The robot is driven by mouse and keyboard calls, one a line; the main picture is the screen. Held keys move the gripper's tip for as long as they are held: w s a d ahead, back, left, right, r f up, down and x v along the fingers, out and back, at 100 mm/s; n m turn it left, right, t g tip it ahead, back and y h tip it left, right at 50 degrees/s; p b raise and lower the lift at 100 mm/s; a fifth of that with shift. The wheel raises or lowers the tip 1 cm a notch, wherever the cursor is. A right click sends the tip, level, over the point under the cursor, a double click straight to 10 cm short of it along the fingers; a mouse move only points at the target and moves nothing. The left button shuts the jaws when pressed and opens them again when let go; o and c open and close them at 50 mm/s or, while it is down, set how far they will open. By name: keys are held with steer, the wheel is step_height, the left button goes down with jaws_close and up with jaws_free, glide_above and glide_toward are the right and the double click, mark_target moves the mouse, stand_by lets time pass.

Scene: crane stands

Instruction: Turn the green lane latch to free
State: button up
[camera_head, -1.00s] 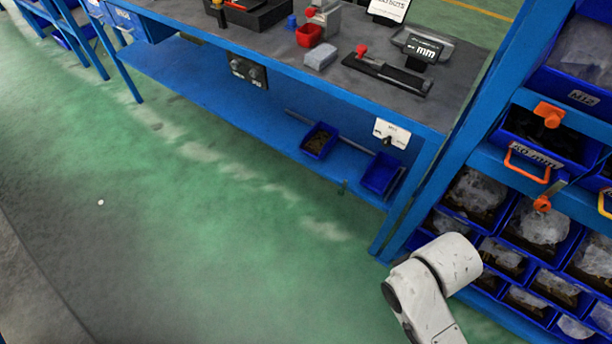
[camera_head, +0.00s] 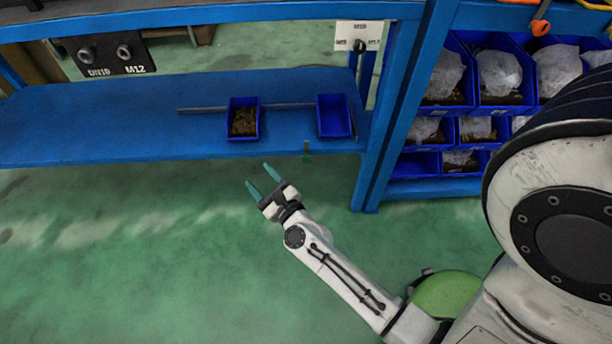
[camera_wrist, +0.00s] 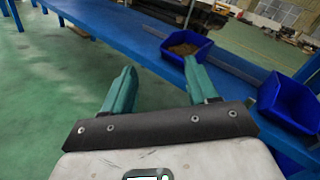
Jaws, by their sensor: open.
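A small green tab (camera_head: 306,147), which looks like the green lane latch, is upright at the front edge of the blue lower shelf (camera_head: 100,120). It is too small to read its setting. I cannot make it out in the wrist view. My gripper (camera_head: 259,176) is open and empty, with teal fingers, in front of the shelf edge and to the left of the tab in the head view. In the wrist view my gripper (camera_wrist: 160,66) points toward the shelf, its fingers spread and nothing between them.
A blue bin with brown contents (camera_head: 243,135) and an empty blue bin (camera_head: 333,128) sit on the shelf beside a grey rail (camera_head: 200,109). A shelf leg (camera_head: 374,180) and a rack of bins stand right. A white plate (camera_head: 358,28) hangs above. The green floor in front is clear.

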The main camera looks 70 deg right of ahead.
mark_target(307, 161)
steer(key=s+d+f+m+g+h+b, duration=0.5)
steer(key=s+d+f+m+g+h, duration=0.3)
steer(key=f+m, duration=0.5)
steer(key=shift+m+y, duration=0.5)
steer(key=shift+m, duration=0.4)
steer(key=d, duration=0.3)
steer(key=w+d+r, duration=0.1)
steer(key=d, duration=0.2)
steer(key=w+d+r+b, duration=0.1)
steer(key=d, duration=0.3)
steer(key=shift+w+d+r, duration=0.1)
steer(key=shift+w+r, duration=0.05)
steer(key=shift+w, duration=0.1)
steer(key=shift+c, duration=0.3)
steer(key=c, duration=1)
